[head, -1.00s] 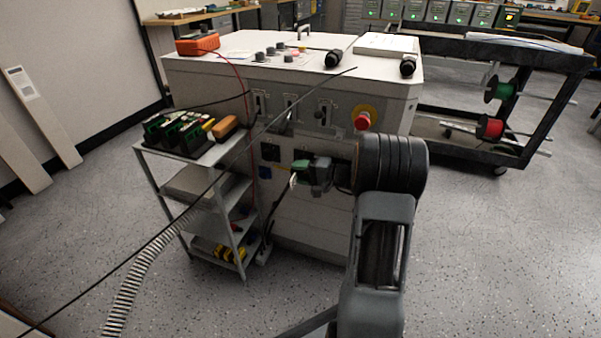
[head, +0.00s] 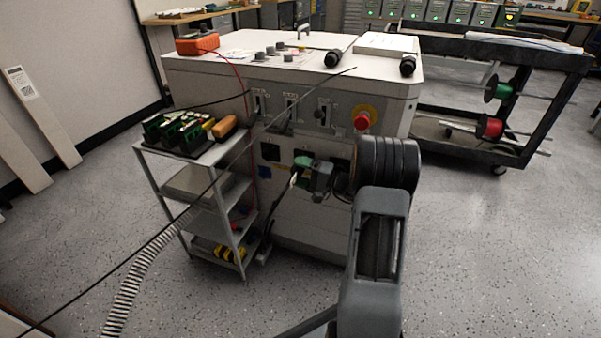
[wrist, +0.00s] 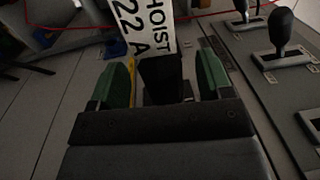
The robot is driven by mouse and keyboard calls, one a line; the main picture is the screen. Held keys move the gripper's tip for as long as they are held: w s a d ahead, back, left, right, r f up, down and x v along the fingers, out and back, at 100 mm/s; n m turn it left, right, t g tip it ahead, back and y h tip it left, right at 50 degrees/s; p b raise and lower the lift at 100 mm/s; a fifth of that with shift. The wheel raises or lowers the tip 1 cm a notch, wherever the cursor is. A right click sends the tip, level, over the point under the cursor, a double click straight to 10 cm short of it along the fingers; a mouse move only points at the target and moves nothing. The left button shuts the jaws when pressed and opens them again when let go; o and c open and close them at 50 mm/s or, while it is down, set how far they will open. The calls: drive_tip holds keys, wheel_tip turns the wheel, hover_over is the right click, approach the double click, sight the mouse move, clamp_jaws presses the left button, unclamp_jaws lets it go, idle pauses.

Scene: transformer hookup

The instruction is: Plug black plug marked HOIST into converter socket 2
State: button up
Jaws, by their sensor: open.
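The black plug (wrist: 162,78) with a white tag reading HOIST 22 A (wrist: 146,22) is between the two green fingers of my gripper (wrist: 164,82) in the wrist view. Narrow gaps show beside the plug, and the fingers are open around it. In the head view my gripper (head: 302,166) is at the front face of the grey converter cabinet (head: 295,215), and the white tag (head: 293,180) hangs at its left. A dark square socket (head: 270,152) shows left of the gripper. My gripper hides the plug's front end, so I cannot tell whether it is in a socket.
Lever switches (head: 290,108) and a red emergency button (head: 362,121) sit above the sockets. A small shelf cart (head: 205,160) stands close on the left. A thin black cable (head: 150,240) crosses the view.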

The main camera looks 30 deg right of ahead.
sight(293, 182)
drive_tip(key=shift+s+a, duration=1.7)
drive_tip(key=shift+a, duration=0.2)
drive_tip(key=p+v, duration=0.3)
drive_tip(key=v, duration=1.1)
drive_tip(key=shift+p, duration=0.35)
drive_tip(key=shift+r, duration=0.15)
drive_tip(key=s+a+r+n+g+h+p, duration=0.25)
drive_tip(key=a+r+g+p, duration=0.45)
drive_tip(key=a+r+p, duration=0.35)
drive_tip(key=s+a+r+n+g+h+p, duration=0.1)
drive_tip(key=s+a+r+n+g+p, duration=0.25)
drive_tip(key=a+r+g+p, duration=0.65)
drive_tip(key=s+r+n+t+h+p, duration=0.1)
drive_tip(key=r+n+t+h+p, duration=0.1)
drive_tip(key=r+p, duration=0.7)
drive_tip(key=s+r+n+t+h+p, duration=0.1)
drive_tip(key=r+t+h+p, duration=0.3)
drive_tip(key=r, duration=1.3)
drive_tip(key=s+h+p, duration=0.1)
drive_tip(key=h+p, duration=0.2)
drive_tip(key=p, duration=0.2)
drive_tip(key=shift+s+d+r+n, duration=0.35)
drive_tip(key=shift+d+n, duration=0.05)
